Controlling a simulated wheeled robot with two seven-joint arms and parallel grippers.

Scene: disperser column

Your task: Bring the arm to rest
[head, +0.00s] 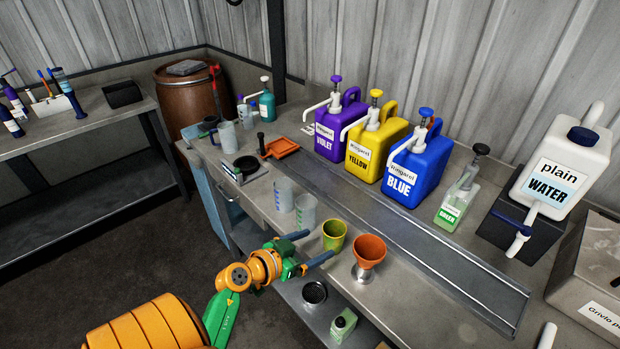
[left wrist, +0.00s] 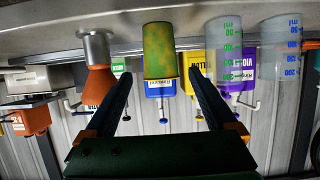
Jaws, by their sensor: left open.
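My left gripper (head: 308,247) is in front of the counter's front edge, its two dark blue fingers spread apart with nothing between them. Just beyond the fingertips, a yellow-green cup (head: 334,235) stands upright on the counter. The left wrist view, which is upside down, shows the open fingers (left wrist: 160,76) with the green cup (left wrist: 159,50) ahead in the gap; I cannot tell whether they touch it. My right gripper is not in view.
An orange funnel (head: 369,250) stands right of the cup, and two clear beakers (head: 305,213) stand left of it. Violet (head: 328,138), yellow (head: 364,160) and blue (head: 405,183) pump jugs line the back. Dark floor (head: 110,240) lies open left of my arm.

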